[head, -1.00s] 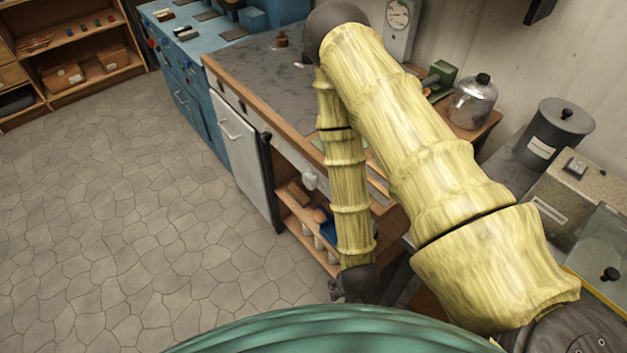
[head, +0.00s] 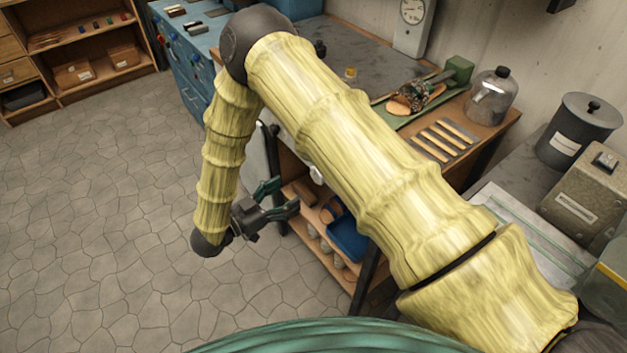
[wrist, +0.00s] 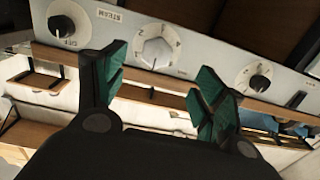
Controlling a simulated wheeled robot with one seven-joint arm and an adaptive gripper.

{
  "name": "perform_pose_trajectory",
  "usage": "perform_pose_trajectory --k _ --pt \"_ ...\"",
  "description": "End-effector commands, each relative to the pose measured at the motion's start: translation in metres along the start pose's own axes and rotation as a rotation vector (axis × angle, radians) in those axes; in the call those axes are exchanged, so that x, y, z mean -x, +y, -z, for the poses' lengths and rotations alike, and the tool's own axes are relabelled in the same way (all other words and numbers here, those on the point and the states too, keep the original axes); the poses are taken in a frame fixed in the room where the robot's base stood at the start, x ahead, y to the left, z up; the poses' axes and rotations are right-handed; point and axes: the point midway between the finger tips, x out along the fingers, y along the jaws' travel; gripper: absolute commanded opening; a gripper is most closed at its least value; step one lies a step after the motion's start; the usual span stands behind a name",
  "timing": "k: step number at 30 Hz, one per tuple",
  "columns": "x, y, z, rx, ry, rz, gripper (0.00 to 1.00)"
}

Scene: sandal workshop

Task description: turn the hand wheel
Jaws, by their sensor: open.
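I cannot make out a hand wheel in either view. My gripper (head: 281,198) is open and empty in the head view, reaching right toward the open shelf below the bench. In the wrist view its two green-padded fingers (wrist: 160,68) stand apart in front of a pale control panel (wrist: 215,62). A large white knob (wrist: 156,52) shows between the fingers, beyond them. A dark-centred knob (wrist: 63,25) is at the left, with "OFF" lettering, and another knob (wrist: 258,82) is at the right. The fingers do not clearly touch anything.
The open shelf holds a blue bin (head: 348,241) and sandal parts. A bench (head: 493,128) carries a green tool (head: 458,72) and a glass jar (head: 492,95). A dark canister (head: 577,128) and boxy machine (head: 584,196) stand right. Stone floor (head: 100,230) is free at left.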

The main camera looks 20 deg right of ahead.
Motion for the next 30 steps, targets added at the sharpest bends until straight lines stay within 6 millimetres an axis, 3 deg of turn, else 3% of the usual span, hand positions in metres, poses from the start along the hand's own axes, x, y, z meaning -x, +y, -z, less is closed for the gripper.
perform_pose_trajectory --k 5,21,30 --pt "0.002 0.001 0.006 -0.001 0.017 -0.03 0.7" --pt "-0.078 0.004 0.008 0.0 0.016 -0.029 0.7" --pt "-0.1 0.004 0.007 0.0 0.015 -0.027 0.7"
